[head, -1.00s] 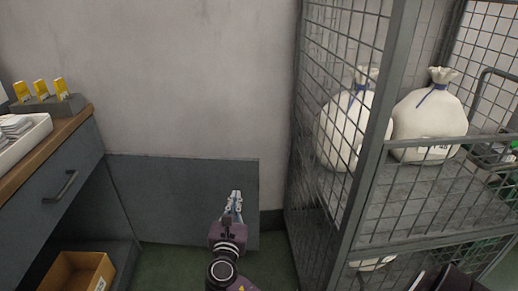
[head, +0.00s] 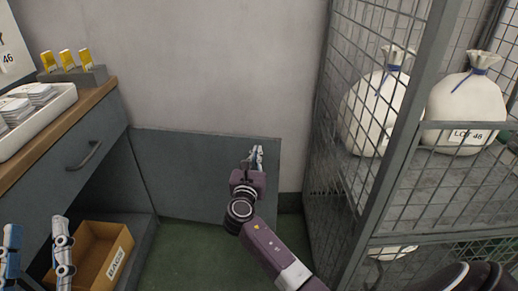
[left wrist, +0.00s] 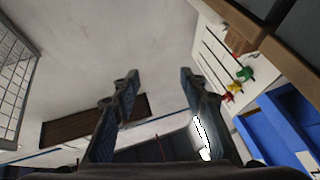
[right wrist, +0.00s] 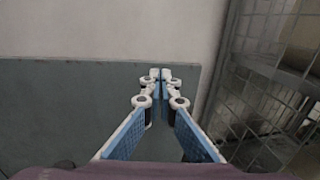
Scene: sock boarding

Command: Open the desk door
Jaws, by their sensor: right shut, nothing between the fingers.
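The desk door (head: 190,170) is a flat grey panel. It stands swung out from the far end of the desk (head: 70,160), in front of the wall, and the compartment under the drawer is open to view. My right gripper (head: 256,158) is shut and empty near the door's upper right corner; I cannot tell whether it touches the panel. In the right wrist view its fingertips (right wrist: 161,78) meet near the top edge of the door (right wrist: 60,110). My left gripper (head: 38,240) is open and empty at the lower left, by the desk; its spread fingers (left wrist: 155,85) show in the left wrist view.
A cardboard box (head: 115,255) labelled BAGS sits in the compartment. A white tray (head: 50,125) and a holder with yellow pieces (head: 85,76) are on the desktop. A wire-mesh cage (head: 385,160) with white sacks (head: 468,110) stands at right. Green floor (head: 190,240) shows between.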

